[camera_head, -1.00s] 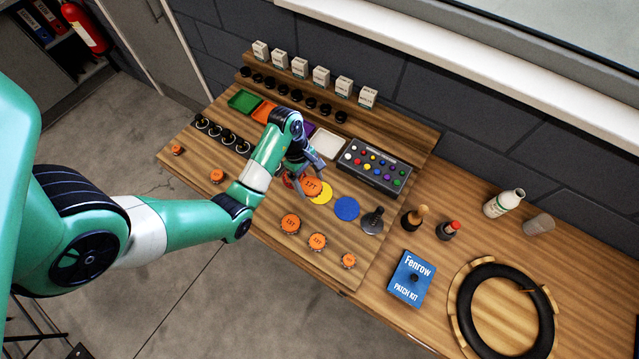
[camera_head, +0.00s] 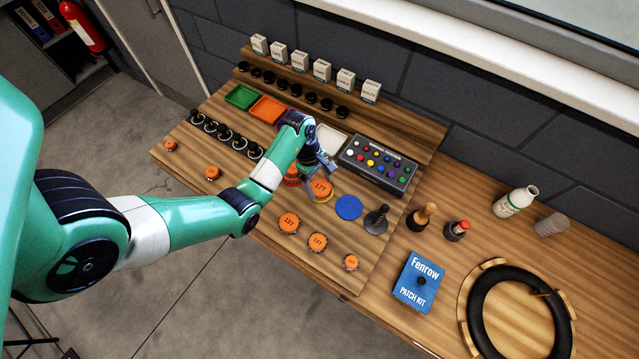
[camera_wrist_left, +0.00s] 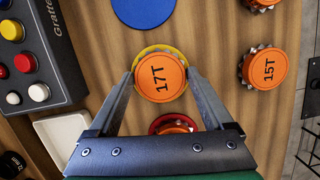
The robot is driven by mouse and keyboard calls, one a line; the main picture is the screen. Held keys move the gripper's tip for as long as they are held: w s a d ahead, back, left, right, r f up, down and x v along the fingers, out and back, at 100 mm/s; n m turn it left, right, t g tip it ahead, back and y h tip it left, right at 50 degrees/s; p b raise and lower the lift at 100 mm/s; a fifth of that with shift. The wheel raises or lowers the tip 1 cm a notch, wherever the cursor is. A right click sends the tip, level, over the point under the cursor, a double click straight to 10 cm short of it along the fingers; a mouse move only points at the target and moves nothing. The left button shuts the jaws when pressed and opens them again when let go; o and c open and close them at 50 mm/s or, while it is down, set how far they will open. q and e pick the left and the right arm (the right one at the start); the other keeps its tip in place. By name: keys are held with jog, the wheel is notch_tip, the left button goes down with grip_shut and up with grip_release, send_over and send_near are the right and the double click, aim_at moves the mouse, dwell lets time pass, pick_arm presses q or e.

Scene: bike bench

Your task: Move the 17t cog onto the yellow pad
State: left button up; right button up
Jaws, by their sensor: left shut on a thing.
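The 17t cog (camera_head: 320,188) has an orange face marked 17T and is over the yellow pad (camera_head: 325,201), whose rim shows around it. In the left wrist view the 17t cog (camera_wrist_left: 160,77) lies between the fingertips, with the yellow pad (camera_wrist_left: 157,48) showing along its edge. My left gripper (camera_wrist_left: 162,80) is shut on the cog; it also shows in the head view (camera_head: 318,178). I cannot tell whether the cog touches the pad. My right gripper is not in view.
A blue pad (camera_head: 348,208) lies right of the yellow one, and a red pad (camera_wrist_left: 172,124) with an orange cog is behind the gripper. Cogs marked 15T (camera_head: 289,223) and 12T (camera_head: 317,241) lie in front. A button box (camera_head: 379,164) stands behind.

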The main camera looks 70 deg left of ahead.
aim_at(317, 184)
pick_arm(q)
jog(key=o, duration=1.2)
jog(key=shift+r+p, duration=0.2)
jog(key=shift+p, duration=0.15)
jog(key=p+v, duration=0.1)
jog(key=v, duration=0.4)
jog(key=shift+w, duration=0.1)
jog(key=p+v, duration=0.6)
jog(key=v, duration=0.1)
jog(key=shift+p, duration=0.35)
jog(key=shift+f, duration=0.1)
